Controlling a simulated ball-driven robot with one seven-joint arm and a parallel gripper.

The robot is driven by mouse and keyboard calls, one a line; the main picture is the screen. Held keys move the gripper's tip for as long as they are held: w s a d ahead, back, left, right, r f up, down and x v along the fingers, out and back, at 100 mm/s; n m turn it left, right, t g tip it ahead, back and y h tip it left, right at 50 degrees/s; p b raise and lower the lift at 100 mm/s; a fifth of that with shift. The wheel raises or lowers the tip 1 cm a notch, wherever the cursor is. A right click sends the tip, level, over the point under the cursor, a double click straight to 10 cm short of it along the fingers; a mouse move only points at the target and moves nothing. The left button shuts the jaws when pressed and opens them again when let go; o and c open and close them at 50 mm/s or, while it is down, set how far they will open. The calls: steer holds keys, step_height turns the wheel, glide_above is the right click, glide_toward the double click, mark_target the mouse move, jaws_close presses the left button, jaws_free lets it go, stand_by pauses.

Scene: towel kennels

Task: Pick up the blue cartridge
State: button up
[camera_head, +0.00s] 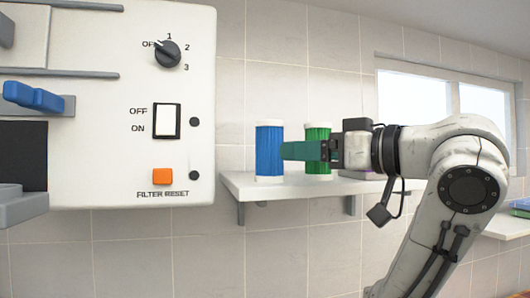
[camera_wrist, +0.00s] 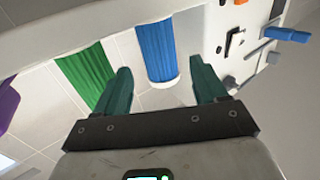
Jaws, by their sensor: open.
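The blue cartridge (camera_head: 269,152) stands upright on a white wall shelf (camera_head: 240,186) in the head view. It has a ribbed blue body and white ends. My gripper (camera_head: 287,151) reaches in from the right at the cartridge's height, and its green fingers overlap the cartridge's right edge in the picture. In the wrist view the blue cartridge (camera_wrist: 156,48) lies ahead, between the lines of the two open fingers (camera_wrist: 165,82). The fingers are apart and nothing is held. I cannot tell whether a finger touches the cartridge.
A green cartridge (camera_head: 318,137) stands right of the blue one, partly behind my gripper; it also shows in the wrist view (camera_wrist: 87,76). A purple object (camera_head: 352,174) sits farther right on the shelf. A white control panel (camera_head: 150,90) with knob, switch and orange button stands at left.

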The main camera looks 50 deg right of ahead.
mark_target(263, 149)
steer(key=w+p, duration=0.1)
steer(key=w, duration=0.4)
steer(key=shift+w+r, duration=0.1)
steer(key=w, duration=0.1)
steer(key=w+p, duration=0.2)
steer(key=w, duration=0.1)
steer(key=shift+d+r, duration=0.15)
steer(key=shift+r, duration=0.1)
steer(key=shift+w+f+p, duration=0.1)
steer(key=shift+w+p, duration=0.25)
steer(key=shift+w, duration=0.3)
steer(key=shift+c, duration=0.2)
steer(key=c, duration=0.8)
